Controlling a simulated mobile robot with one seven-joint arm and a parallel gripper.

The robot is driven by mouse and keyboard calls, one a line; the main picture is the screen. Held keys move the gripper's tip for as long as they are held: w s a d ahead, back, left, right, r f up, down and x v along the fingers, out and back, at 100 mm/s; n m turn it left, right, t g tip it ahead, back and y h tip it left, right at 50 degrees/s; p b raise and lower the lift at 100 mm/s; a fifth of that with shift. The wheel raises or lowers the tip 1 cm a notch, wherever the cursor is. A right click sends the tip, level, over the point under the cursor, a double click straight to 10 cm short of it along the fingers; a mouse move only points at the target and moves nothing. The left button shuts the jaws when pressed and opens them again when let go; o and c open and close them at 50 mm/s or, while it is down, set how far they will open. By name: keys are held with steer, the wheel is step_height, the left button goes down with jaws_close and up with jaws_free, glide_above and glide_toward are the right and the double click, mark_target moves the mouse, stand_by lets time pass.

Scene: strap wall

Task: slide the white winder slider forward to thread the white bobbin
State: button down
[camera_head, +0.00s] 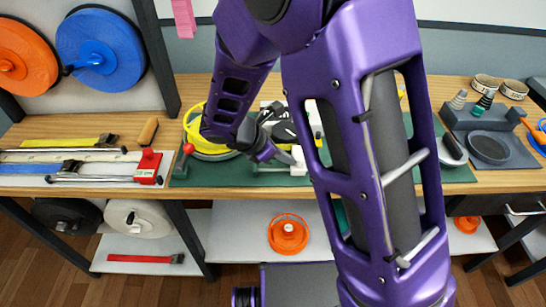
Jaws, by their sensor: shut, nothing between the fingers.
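My gripper (288,157) is low over the green mat (230,172) in the middle of the bench. It is shut and empty. A small white block (299,164), which looks like the winder slider, is at its fingertips on a thin pale rail. I cannot tell whether they touch. A yellow ring-shaped reel (195,124) stands on the mat to the left, partly behind my arm. I cannot pick out the white bobbin on the mat for certain; my arm hides much of that area.
A red-knobbed lever (187,150) stands at the mat's left edge. Strap tools with a red block (149,166) lie further left. Orange (22,58) and blue (98,48) reels hang at the back left. A dark tray (490,148) sits at the right.

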steer(key=d, duration=0.5)
steer(key=d+b, duration=0.1)
steer(key=d, duration=1)
steer(key=shift+s, duration=0.3)
